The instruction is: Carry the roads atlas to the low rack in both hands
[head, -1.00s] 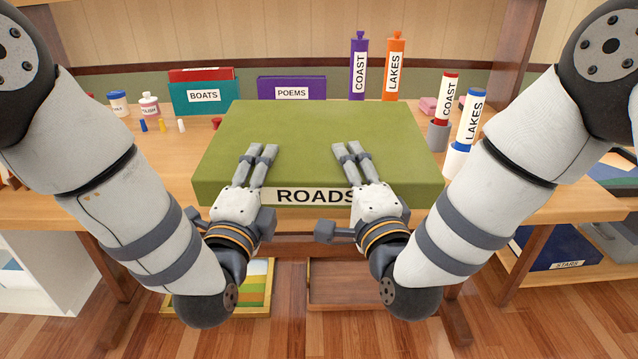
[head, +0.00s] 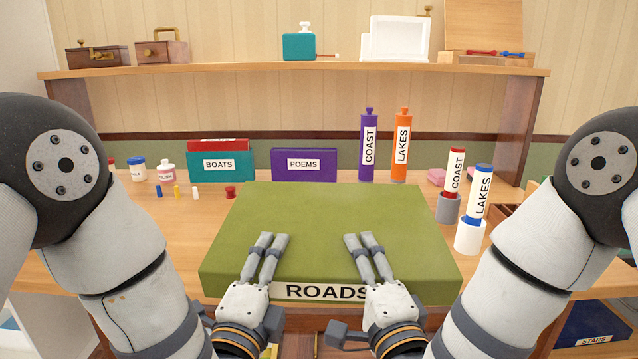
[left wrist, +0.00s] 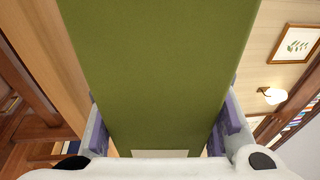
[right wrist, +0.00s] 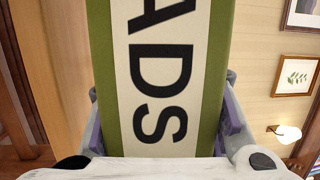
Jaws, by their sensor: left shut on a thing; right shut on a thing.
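The roads atlas (head: 330,225) is a big flat green volume with a white ROADS label on its front edge. It lies level at the front of the table; I cannot tell whether it touches the tabletop. My left gripper (head: 268,245) is shut on its front edge left of centre, and my right gripper (head: 367,245) is shut on it right of centre. The atlas also fills the space between the fingers in the left wrist view (left wrist: 155,70) and the right wrist view (right wrist: 220,40). I cannot make out the low rack for certain.
Behind the atlas stand a BOATS box (head: 222,165), a POEMS box (head: 304,165), and purple (head: 368,145) and orange (head: 401,145) tubes. A LAKES tube in a white cup (head: 470,237) is close to its right. A blue STARS box (head: 595,322) sits low at right.

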